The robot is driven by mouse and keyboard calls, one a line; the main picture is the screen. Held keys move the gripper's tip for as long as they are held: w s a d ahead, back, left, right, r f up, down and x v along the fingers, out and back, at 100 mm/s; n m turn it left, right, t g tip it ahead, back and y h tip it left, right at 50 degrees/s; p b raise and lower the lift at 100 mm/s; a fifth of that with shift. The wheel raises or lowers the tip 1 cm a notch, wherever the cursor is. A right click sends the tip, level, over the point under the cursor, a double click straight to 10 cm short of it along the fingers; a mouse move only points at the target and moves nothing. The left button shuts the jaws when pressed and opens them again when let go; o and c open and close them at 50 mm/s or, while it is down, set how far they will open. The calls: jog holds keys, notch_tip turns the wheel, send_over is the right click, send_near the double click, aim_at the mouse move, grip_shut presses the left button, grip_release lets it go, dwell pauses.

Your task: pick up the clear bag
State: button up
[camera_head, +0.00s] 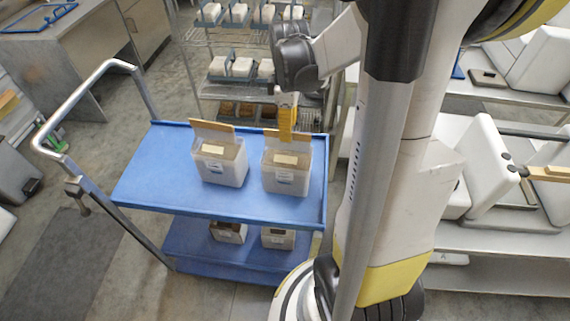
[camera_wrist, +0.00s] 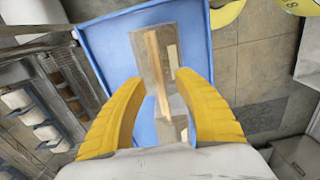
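Two clear bags with brown contents, pale labels and tan strips along their tops stand upright on the blue cart's top shelf (camera_head: 150,185). One is the left bag (camera_head: 222,172); the other is the right bag (camera_head: 289,180). A bag top (camera_wrist: 150,62) with a tan strip shows between and beyond the fingertips. Contact cannot be told.
More bags (camera_head: 229,233) stand on the cart's lower shelf. A wire rack (camera_head: 215,90) with several white-topped bags stands behind. A metal bench (camera_head: 500,245) with white hoppers (camera_head: 475,165) is at the right. The left part of the cart's top is free.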

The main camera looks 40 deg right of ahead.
aim_at(287, 149)
notch_tip(287, 149, down, 4)
jog(key=shift+w+f+b, duration=0.15)
jog(key=shift+f+b, duration=0.1)
jog(key=shift+b, duration=0.35)
grip_shut()
